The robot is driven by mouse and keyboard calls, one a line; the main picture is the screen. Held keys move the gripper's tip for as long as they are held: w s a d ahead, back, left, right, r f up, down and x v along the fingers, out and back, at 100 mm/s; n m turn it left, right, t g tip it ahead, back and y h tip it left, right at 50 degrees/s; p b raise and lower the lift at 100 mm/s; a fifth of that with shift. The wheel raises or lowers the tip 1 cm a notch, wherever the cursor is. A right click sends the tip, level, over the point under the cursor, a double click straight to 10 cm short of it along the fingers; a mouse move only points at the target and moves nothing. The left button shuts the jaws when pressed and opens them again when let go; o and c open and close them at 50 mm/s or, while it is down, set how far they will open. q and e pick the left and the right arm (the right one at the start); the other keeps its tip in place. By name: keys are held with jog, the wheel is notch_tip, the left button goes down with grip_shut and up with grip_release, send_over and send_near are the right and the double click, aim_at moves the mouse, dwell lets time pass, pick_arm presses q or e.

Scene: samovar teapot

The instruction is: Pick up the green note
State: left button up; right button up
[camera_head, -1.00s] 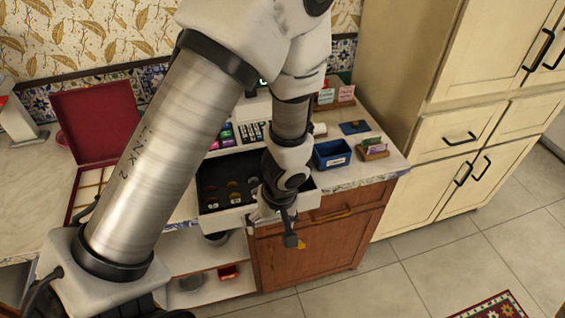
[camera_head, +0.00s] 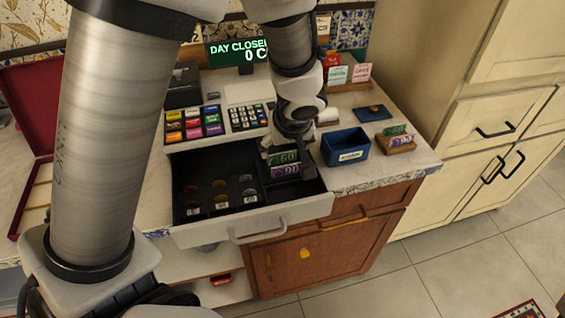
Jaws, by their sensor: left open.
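A green note (camera_head: 284,158) stands in the right compartment of the open cash drawer (camera_head: 262,223), just behind a purple note (camera_head: 287,171). My left gripper (camera_head: 290,146) points down over the back of the drawer's right compartment, right behind and above the notes there. It is open; its fingertips are partly hidden, and I cannot tell whether they touch the green note. My right gripper is not in view.
The register's colored keys (camera_head: 194,124) and keypad (camera_head: 248,117) lie behind the drawer. Coins (camera_head: 219,184) sit in its left compartments. A blue bin (camera_head: 345,147) stands close to the right of my gripper. A display (camera_head: 237,52) stands behind.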

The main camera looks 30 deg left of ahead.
pick_arm(q)
jog(key=b+x, duration=0.1)
jog(key=x, duration=0.4)
jog(key=shift+a+r+b, duration=0.1)
jog(key=shift+b, duration=0.3)
jog(key=shift+r, duration=0.1)
jog(key=c, duration=0.3)
jog(key=shift+s, duration=0.1)
jog(key=shift+c, duration=0.2)
jog(key=shift+r+p, duration=0.35)
jog(key=shift+r, duration=0.15)
notch_tip(320, 180, up, 9)
jog(key=p, duration=0.3)
jog(key=shift+f+p, duration=0.2)
jog(key=shift+p, duration=0.2)
notch_tip(320, 180, up, 9)
jog(key=p, duration=0.1)
send_over(283, 154)
notch_tip(283, 154, up, 4)
jog(key=p, duration=0.4)
jog(key=shift+a+r, duration=0.1)
jog(key=shift+r, duration=0.1)
